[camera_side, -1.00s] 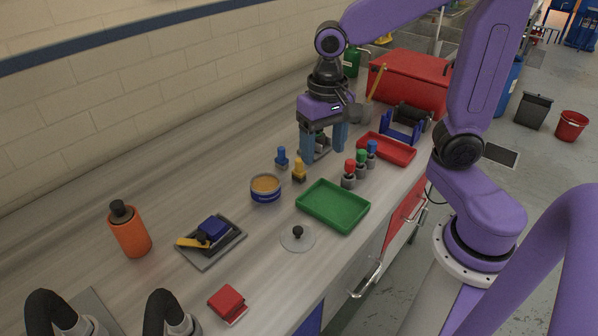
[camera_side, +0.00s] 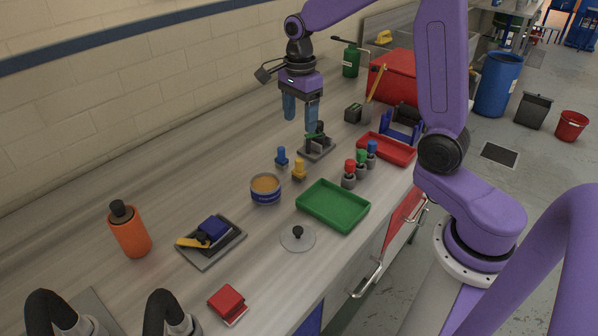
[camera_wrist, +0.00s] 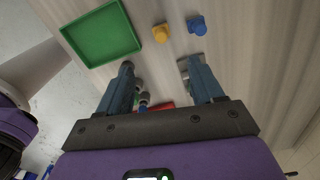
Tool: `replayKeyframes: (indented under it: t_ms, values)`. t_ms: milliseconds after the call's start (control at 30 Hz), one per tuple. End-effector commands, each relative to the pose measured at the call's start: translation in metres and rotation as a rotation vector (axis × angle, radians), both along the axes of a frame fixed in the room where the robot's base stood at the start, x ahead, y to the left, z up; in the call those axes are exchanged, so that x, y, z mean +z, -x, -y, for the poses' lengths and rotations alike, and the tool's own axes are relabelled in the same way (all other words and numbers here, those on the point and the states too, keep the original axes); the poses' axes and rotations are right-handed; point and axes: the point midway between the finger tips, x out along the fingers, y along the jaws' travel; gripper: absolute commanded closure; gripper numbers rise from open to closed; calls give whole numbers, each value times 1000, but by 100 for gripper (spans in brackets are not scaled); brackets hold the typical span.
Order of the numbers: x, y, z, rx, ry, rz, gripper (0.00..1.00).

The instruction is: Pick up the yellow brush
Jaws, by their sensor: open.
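A small yellow piece (camera_side: 299,170) stands on the bench next to a similar blue piece (camera_side: 281,157). Both also show at the top of the wrist view, the yellow one (camera_wrist: 161,33) left of the blue one (camera_wrist: 197,26). A yellow stick (camera_side: 376,82) leans up before the red box, and a yellow handle (camera_side: 192,243) lies on the grey plate at left; I cannot tell for sure which is the brush. My gripper (camera_side: 300,118) points down, open and empty, in the air beyond the small yellow piece. Its two fingers (camera_wrist: 157,68) are apart in the wrist view.
A grey-based fixture (camera_side: 317,151) stands just below my fingers. Nearby are several coloured-top pieces (camera_side: 361,158), a green tray (camera_side: 325,222), a red tray (camera_side: 400,152) and a tin (camera_side: 265,198). The red box (camera_side: 409,68) is behind.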

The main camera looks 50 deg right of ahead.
Motion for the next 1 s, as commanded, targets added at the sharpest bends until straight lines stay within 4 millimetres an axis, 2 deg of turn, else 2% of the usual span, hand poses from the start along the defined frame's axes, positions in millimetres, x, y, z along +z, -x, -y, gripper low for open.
replayKeyframes:
  t_ms: [100,400,533,767,1000]
  values:
    - [-24,2,0,1,1,-7,34]
    - [-78,2,0,1,1,-6,34]
    - [-92,1,0,2,0,-3,34]
    - [-104,0,0,3,1,-2,34]
    - [-133,-2,-2,3,0,-4,34]
